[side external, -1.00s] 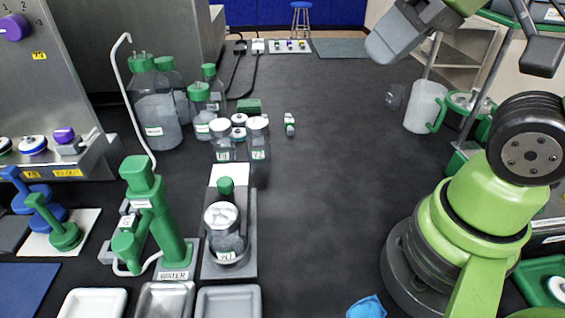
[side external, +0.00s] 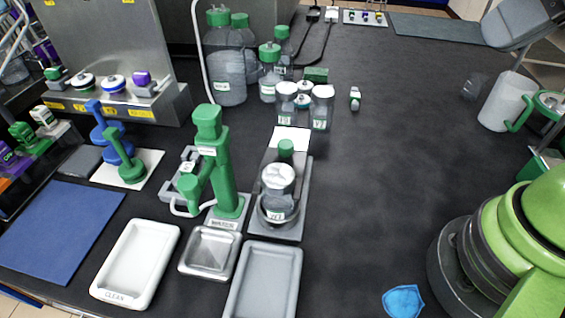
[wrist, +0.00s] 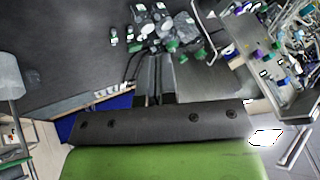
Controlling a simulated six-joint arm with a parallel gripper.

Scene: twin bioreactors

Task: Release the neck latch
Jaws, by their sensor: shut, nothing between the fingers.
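A clear jar with a white lid (side external: 278,177) stands upright in a grey holder (side external: 292,226), ringed by a dark collar near its base. A green knob (side external: 286,148) rises from the holder just behind the jar. It may be the neck latch, but I cannot tell for certain. My gripper (wrist: 157,60) shows in the wrist view, with its dark fingers together and empty. Beyond the fingers, small and tilted, are bottles and green-capped things. My gripper is apart from the holder and its tips are not clear in the side view.
A green water dispenser (side external: 226,172) stands left of the holder. Grey (side external: 262,285) and white (side external: 135,262) trays lie in front. Lidded jars (side external: 321,108) and large bottles (side external: 226,65) stand behind. A blue cloth-like piece (side external: 403,301) lies at front right. The dark table right of the holder is clear.

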